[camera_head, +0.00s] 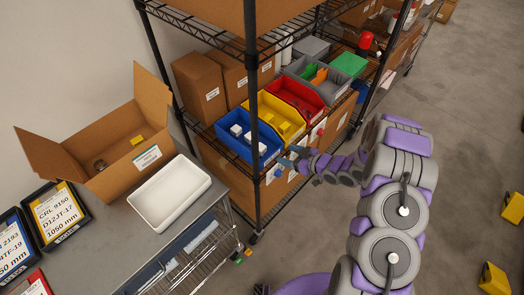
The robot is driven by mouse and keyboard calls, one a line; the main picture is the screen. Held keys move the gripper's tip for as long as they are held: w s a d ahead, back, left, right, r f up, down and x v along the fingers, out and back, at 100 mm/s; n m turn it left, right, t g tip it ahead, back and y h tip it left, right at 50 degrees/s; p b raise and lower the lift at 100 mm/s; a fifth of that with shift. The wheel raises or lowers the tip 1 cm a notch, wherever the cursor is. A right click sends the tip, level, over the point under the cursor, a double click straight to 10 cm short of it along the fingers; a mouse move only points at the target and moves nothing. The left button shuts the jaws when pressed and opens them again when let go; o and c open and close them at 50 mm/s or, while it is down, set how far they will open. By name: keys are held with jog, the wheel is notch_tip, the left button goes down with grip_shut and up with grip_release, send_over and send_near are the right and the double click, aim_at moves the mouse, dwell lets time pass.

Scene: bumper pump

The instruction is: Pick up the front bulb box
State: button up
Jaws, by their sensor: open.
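On the wire shelf, a blue bin (250,156) holds small white boxes (242,134). A yellow bin (268,107) beside it holds small yellow boxes (284,127). No readable label shows which of these is a bulb box. My gripper (288,158) is open, just in front of the shelf near the front right corner of the blue bin and the front of the yellow bin. It appears empty, and its fingertips are small in the picture. My arm covers part of the boxes below the shelf.
A red bin (296,93) and a grey bin (330,88) sit farther along the shelf. A black shelf post (252,90) stands before the bins. An open carton (110,178) and an empty white tray (168,198) are on the table at left. Yellow objects (495,279) lie on the floor at right.

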aim_at(263, 148)
jog(key=x, duration=0.6)
jog(key=s+b+x, duration=0.1)
jog(key=x, duration=0.2)
jog(key=shift+w+a, duration=0.15)
jog(key=shift+a, duration=0.35)
jog(key=shift+w+d+f, duration=0.1)
jog(key=shift+w, duration=0.1)
jog(key=shift+w+f, duration=0.15)
jog(key=b+x, duration=0.1)
jog(key=x, duration=0.3)
jog(key=shift+a+f, duration=0.2)
jog(key=shift+a, duration=0.25)
jog(key=shift+d, duration=0.3)
jog(key=shift+c, duration=1.2)
jog(key=shift+a, duration=0.15)
jog(key=c, duration=0.8)
jog(key=shift+r, duration=0.15)
